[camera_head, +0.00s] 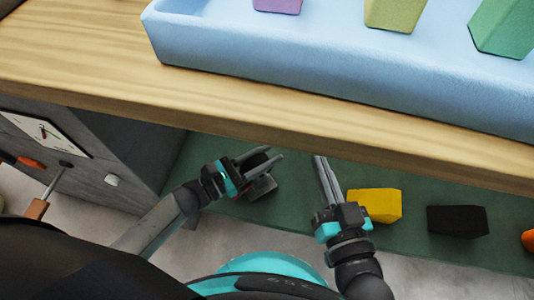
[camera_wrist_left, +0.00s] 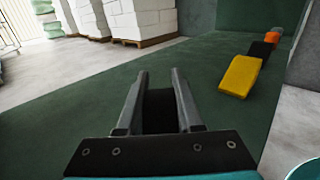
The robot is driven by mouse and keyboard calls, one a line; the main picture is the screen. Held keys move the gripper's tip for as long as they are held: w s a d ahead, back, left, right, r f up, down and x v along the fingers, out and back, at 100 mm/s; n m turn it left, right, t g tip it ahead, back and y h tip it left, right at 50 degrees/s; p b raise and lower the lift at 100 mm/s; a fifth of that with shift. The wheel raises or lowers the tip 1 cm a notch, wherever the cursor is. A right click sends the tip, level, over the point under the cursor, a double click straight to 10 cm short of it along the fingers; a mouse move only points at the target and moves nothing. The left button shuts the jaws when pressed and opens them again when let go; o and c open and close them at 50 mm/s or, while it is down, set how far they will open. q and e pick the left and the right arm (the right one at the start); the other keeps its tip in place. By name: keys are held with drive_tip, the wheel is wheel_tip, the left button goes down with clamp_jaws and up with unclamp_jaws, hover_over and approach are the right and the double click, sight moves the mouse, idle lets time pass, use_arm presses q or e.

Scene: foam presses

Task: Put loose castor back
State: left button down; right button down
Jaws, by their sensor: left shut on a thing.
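My left gripper (camera_head: 275,154) is shut on a dark thing, likely the castor (camera_head: 256,161), below the table's front edge. A grey part (camera_head: 262,188) shows just below the fingers; I cannot tell whether it belongs to the same thing. In the left wrist view the dark thing (camera_wrist_left: 160,110) sits between the two fingers (camera_wrist_left: 160,82), and its shape is hard to make out. My right gripper (camera_head: 319,160) is further right, its fingers close together, with nothing seen between them.
A wooden table (camera_head: 100,75) bears a pale blue foam tray (camera_head: 300,62). Below, a yellow block (camera_head: 376,204), a black block (camera_head: 458,221) and an orange thing (camera_head: 529,240) lie on the green floor (camera_head: 300,225). A grey cabinet (camera_head: 85,165) stands left. White stacks (camera_wrist_left: 140,20) stand further off.

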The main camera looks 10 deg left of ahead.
use_arm(q)
drive_tip(key=c, duration=1)
unclamp_jaws()
drive_tip(key=shift+f, duration=0.2)
drive_tip(key=o, duration=0.4)
drive_tip(key=shift+o, duration=0.2)
drive_tip(key=shift+r, duration=0.1)
